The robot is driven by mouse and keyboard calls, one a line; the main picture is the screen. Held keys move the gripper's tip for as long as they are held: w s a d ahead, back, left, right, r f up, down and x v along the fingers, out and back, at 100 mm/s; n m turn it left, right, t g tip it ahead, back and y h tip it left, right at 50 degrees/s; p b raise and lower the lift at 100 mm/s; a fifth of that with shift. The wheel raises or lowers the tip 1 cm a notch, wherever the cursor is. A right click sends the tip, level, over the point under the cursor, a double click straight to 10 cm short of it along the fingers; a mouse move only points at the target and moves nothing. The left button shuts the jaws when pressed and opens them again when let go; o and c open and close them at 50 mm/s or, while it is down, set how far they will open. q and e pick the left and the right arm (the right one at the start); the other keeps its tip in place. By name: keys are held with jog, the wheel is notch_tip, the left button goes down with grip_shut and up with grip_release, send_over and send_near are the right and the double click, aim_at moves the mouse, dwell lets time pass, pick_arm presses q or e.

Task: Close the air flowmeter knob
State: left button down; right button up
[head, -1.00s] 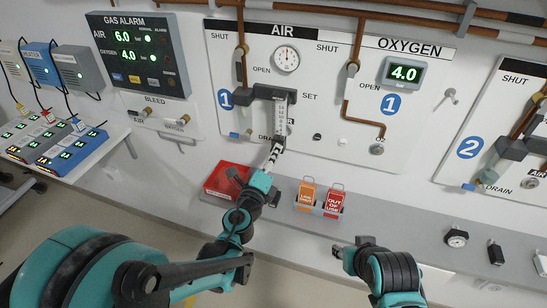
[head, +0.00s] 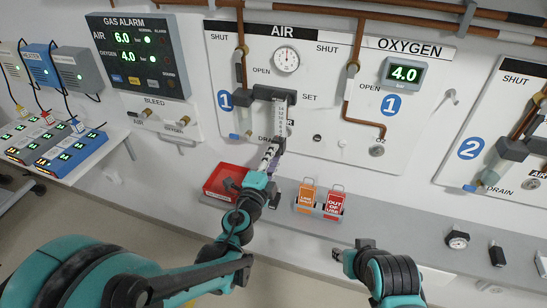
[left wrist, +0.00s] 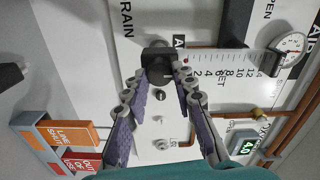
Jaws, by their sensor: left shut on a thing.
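The air flowmeter (head: 280,117) is a clear upright tube with a scale on the AIR panel, below a grey block. It also shows in the left wrist view (left wrist: 222,62). Its dark knob (left wrist: 158,62) is at the tube's lower end, between the fingertips of my left gripper (left wrist: 161,76). In the head view my left gripper (head: 273,152) reaches up to the bottom of the tube and hides the knob. It is shut on the knob. My right gripper (head: 338,254) is at the lower middle, away from the panel; its jaw opening is unclear.
A round pressure gauge (head: 286,58) is above the flowmeter. A red box (head: 222,182) and two tags, orange (head: 305,196) and red (head: 333,201), are on the ledge below. A drain bowl (head: 242,122) hangs left of the tube.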

dwell(0.3)
pick_arm(q)
jog(key=c, duration=1.2)
grip_release()
jog(key=v, duration=1.2)
jog(key=shift+a, duration=0.1)
